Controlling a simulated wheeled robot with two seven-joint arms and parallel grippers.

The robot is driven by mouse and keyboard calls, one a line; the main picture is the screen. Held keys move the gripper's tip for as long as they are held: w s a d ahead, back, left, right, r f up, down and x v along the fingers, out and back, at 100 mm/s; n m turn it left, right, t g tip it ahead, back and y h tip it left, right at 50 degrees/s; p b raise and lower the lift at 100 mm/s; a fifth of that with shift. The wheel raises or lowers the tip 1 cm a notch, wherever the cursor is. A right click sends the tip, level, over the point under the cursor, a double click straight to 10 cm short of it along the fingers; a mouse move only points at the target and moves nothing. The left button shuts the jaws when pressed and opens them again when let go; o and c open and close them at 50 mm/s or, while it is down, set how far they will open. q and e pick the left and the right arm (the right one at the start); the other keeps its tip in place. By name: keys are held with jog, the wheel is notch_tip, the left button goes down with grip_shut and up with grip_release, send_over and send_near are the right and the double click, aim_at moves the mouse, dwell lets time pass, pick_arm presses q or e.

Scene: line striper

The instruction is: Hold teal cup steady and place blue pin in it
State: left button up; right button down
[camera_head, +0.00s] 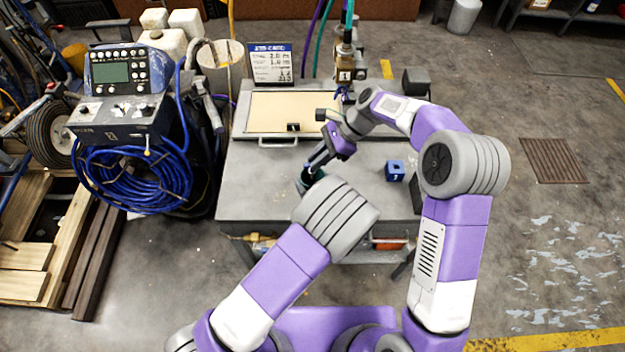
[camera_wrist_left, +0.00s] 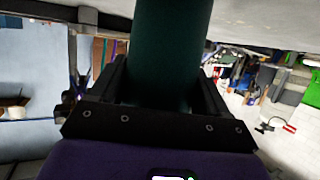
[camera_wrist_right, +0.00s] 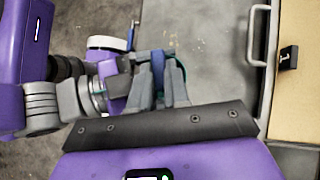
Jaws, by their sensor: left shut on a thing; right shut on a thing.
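The teal cup (camera_head: 304,182) is at the left front part of the grey worktop, mostly hidden by my left arm in the head view. It fills the middle of the left wrist view (camera_wrist_left: 165,50), between the fingers of my left gripper (camera_wrist_left: 163,85), which is shut on it. My right gripper (camera_head: 318,163) is at the cup from above and behind. In the right wrist view, my right gripper (camera_wrist_right: 159,88) is shut on the blue pin (camera_wrist_right: 158,66). The teal rim shows right beside the pin; I cannot tell if the pin is inside the cup.
A blue block (camera_head: 395,171) stands on the worktop (camera_head: 258,195) to the right. Behind are a tan panel (camera_head: 285,108) with a handle, a small black block (camera_head: 293,127), and a sign (camera_head: 271,62). A control unit with coiled blue hose (camera_head: 130,180) stands left.

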jog(key=shift+f, duration=0.55)
jog(key=c, duration=1)
grip_release()
jog(key=v, duration=1.2)
pick_arm(q)
jog(key=o, duration=1)
